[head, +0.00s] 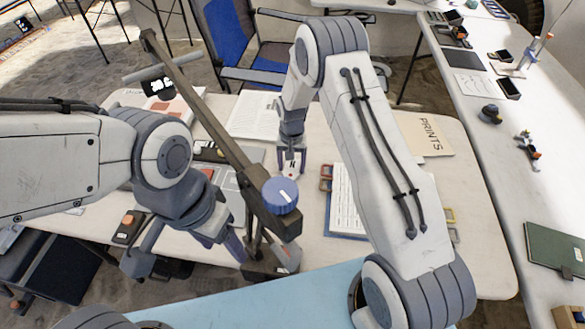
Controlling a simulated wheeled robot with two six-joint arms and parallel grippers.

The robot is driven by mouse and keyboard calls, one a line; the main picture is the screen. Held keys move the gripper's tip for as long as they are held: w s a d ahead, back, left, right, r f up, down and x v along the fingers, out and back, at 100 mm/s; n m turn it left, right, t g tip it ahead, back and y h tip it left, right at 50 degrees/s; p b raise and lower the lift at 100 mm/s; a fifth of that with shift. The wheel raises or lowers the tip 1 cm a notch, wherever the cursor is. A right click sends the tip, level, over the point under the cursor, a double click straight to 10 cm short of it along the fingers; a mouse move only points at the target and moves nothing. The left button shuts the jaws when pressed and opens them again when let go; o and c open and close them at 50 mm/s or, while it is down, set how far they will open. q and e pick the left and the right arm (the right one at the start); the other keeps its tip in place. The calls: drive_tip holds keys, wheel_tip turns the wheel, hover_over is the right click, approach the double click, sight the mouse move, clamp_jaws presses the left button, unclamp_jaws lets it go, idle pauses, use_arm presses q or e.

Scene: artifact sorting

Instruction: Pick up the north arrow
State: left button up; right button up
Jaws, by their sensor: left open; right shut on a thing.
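The north arrow (291,167) appears to be the small white piece with a dark mark, low between the fingers of my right gripper (291,161) in the head view. That gripper points down over the middle of the table and is shut on the piece. I cannot tell whether the piece touches the table. My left gripper (228,246) is open near the table's front edge, left of the long brown bar. Part of it is hard to make out against the dark things behind.
A long brown bar (208,115) with a blue knob (281,194) slants across the table (312,215) between my arms. A blue chair (228,35) stands behind.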

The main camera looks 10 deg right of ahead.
sight(291, 168)
drive_tip(key=shift+r, duration=0.55)
wheel_tip(291, 168, up, 3)
drive_tip(key=shift+w+f+b, duration=0.1)
drive_tip(key=shift+f+b, duration=0.1)
drive_tip(key=shift+b, duration=0.2)
drive_tip(key=s+d+r+b, duration=0.1)
drive_tip(key=s+d+r, duration=0.3)
drive_tip(key=s+r, duration=0.5)
drive_tip(key=w+a+n, duration=0.3)
drive_tip(key=a+n, duration=0.8)
drive_tip(key=n, duration=0.7)
drive_tip(key=w+a+f, duration=0.1)
drive_tip(key=a+f, duration=0.1)
drive_tip(key=a, duration=0.1)
drive_tip(key=w+a+f+p, duration=0.1)
drive_tip(key=w+a+f, duration=0.1)
drive_tip(key=a, duration=0.1)
drive_tip(key=w+a+f+p, duration=0.1)
drive_tip(key=w+a+f, duration=0.1)
drive_tip(key=a+f, duration=0.1)
drive_tip(key=shift+a+f, duration=0.1)
drive_tip(key=shift+a, duration=0.35)
wheel_tip(291, 168, down, 4)
drive_tip(key=shift+r+p, duration=0.1)
drive_tip(key=shift+p, duration=0.45)
